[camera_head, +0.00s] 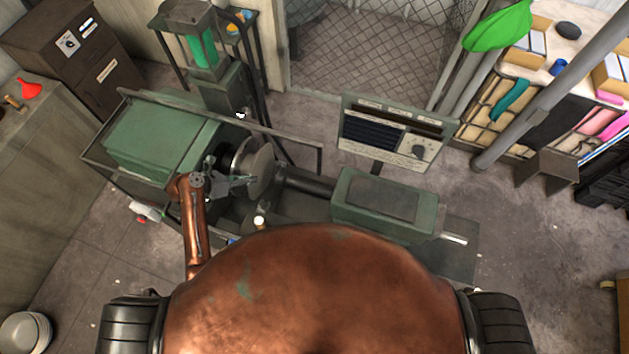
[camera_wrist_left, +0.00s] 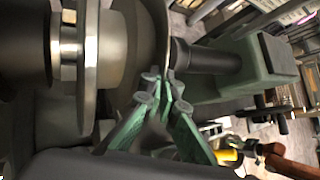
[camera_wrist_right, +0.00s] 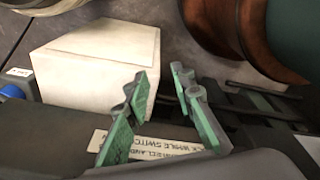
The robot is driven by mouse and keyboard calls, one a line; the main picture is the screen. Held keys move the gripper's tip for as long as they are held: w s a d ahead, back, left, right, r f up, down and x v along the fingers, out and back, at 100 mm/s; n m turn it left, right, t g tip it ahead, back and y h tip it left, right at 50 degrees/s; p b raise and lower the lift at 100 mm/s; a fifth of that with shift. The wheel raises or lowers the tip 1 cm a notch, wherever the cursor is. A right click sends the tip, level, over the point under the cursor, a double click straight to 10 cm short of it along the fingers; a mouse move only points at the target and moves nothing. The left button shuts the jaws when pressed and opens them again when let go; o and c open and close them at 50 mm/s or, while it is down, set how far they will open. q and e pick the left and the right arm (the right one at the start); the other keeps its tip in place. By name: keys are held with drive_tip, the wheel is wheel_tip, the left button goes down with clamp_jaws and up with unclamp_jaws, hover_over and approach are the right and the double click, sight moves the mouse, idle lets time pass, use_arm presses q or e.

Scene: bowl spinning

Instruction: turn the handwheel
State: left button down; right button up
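The green lathe (camera_head: 160,140) carries a dark round disc (camera_head: 261,170) on its spindle. No handwheel can be told apart for certain; a dark wheel-like part with knobs (camera_wrist_left: 270,112) shows at the right of the left wrist view. My left gripper (camera_head: 250,182) is at the disc's near edge. In the left wrist view its fingertips (camera_wrist_left: 158,78) are close together at the disc's rim; whether the rim is between them is unclear. My right gripper (camera_wrist_right: 160,74) is open and empty, seen only in the right wrist view, near a pale box (camera_wrist_right: 95,62) and a dark labelled surface.
The green tailstock (camera_head: 385,205) stands right of the disc, with a control panel (camera_head: 390,135) behind. A rail runs behind the headstock. A brown cabinet (camera_head: 75,50) is at the back left, a loaded shelf (camera_head: 540,100) at the right.

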drive_tip(key=shift+d, duration=0.25)
drive_tip(key=c, duration=0.3)
drive_tip(key=d, duration=0.2)
drive_tip(key=d+r+m, duration=0.1)
drive_tip(key=d, duration=0.1)
drive_tip(key=d+r+m, duration=0.1)
drive_tip(key=shift+s+d+r, duration=0.1)
drive_tip(key=shift+s+d, duration=0.3)
clamp_jaws()
drive_tip(key=w+d+r+m+y, duration=0.1)
drive_tip(key=d+r+m, duration=0.2)
drive_tip(key=r, duration=0.2)
drive_tip(key=d+r+m+y, duration=0.1)
drive_tip(key=d+r+m, duration=0.25)
drive_tip(key=r, duration=0.25)
drive_tip(key=w+a+r+m+y, duration=0.1)
drive_tip(key=a+r+y, duration=0.3)
drive_tip(key=a+r, duration=0.6)
drive_tip(key=w+a+r+m+y, duration=0.1)
drive_tip(key=a+r+y, duration=0.35)
drive_tip(key=r, duration=0.95)
drive_tip(key=w+a+r+n+t, duration=0.25)
drive_tip(key=w+r+n, duration=0.25)
drive_tip(key=w+r, duration=0.95)
hover_over(371, 247)
drive_tip(key=s+a, duration=0.1)
drive_tip(key=shift+h, duration=0.25)
wheel_tip(371, 247, down, 10)
drive_tip(key=shift+r, duration=0.1)
